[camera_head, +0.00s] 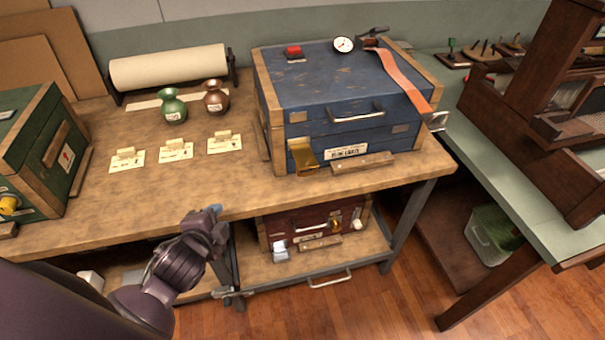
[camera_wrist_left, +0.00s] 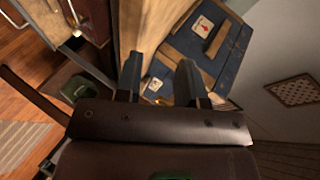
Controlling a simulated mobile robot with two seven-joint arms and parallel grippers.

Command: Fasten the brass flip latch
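The brass flip latch (camera_head: 305,156) is on the front of the blue chest (camera_head: 345,85), left of its paper label. Its plate appears to stick out at a tilt from the chest front; I cannot tell how its upper end meets the lid. The chest lid is down. My left gripper (camera_head: 216,211) is in front of the bench edge, left of and below the latch, apart from it. In the left wrist view the fingers of my left gripper (camera_wrist_left: 160,82) are spread with nothing held, and the blue chest (camera_wrist_left: 224,62) is beyond them. My right gripper is not in view.
An orange strap (camera_head: 400,78) lies over the chest lid. A red chest (camera_head: 315,225) sits on the lower shelf.

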